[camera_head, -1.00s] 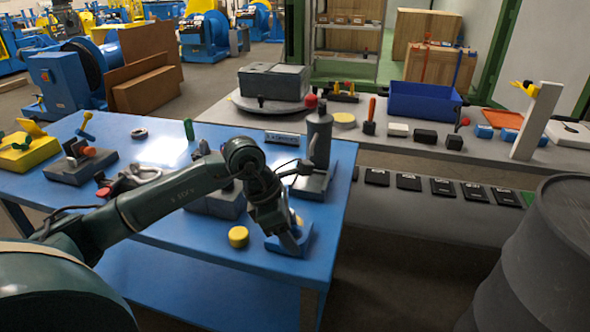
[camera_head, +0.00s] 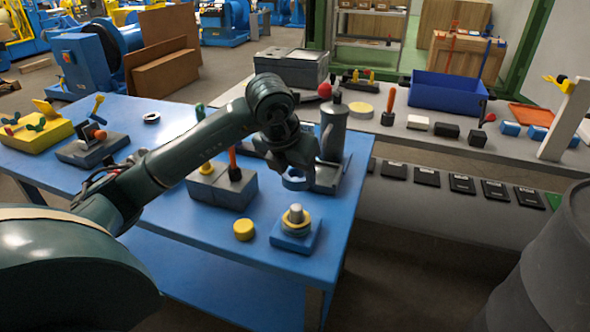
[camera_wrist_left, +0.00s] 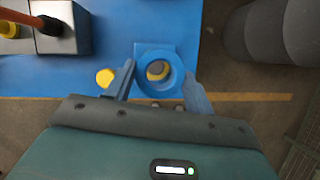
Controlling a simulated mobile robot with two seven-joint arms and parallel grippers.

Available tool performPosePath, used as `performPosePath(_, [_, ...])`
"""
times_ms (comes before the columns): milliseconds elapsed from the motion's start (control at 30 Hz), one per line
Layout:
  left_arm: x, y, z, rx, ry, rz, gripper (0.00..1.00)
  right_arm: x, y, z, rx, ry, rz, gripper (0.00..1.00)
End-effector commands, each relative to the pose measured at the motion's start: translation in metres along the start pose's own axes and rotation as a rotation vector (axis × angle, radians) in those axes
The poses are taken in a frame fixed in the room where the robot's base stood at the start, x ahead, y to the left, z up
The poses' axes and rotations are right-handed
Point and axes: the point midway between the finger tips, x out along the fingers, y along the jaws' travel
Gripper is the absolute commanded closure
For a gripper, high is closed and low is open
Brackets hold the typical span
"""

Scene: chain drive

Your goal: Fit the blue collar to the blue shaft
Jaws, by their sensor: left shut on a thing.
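My left gripper (camera_head: 293,170) is shut on the blue collar (camera_head: 295,183), a ring held in the air above the table's right part. In the left wrist view the collar (camera_wrist_left: 143,72) sits between the two fingers. Below it stands a blue square base (camera_head: 290,243) with a short silver-grey post (camera_head: 296,211) and a yellow ring (camera_head: 289,222) around the post. Through the collar's hole in the left wrist view I see the post and some yellow. The collar is apart from the post. No shaft that is itself blue shows clearly. My right gripper is not in view.
A yellow cylinder (camera_head: 243,230) stands left of the base. A grey block (camera_head: 222,190) with an orange-handled tool lies behind it. A dark grey cylinder (camera_head: 334,130) on a grey base stands behind the gripper. The blue table's (camera_head: 190,235) front edge is near.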

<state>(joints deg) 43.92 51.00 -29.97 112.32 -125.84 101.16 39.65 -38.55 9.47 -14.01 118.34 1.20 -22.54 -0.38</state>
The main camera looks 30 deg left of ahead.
Motion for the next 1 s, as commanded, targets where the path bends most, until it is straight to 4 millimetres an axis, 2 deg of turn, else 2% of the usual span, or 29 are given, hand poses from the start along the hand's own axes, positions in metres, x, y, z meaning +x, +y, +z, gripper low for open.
performPosePath(267, [0.010,0.000,-0.004,0.001,-0.012,-0.001,0.83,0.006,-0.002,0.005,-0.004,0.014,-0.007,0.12])
performPosePath(700, [0.047,0.000,-0.019,0.001,-0.012,-0.001,0.83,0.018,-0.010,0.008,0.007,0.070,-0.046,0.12])
performPosePath(1000, [0.052,0.000,-0.022,0.001,-0.013,-0.001,0.83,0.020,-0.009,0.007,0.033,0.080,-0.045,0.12])
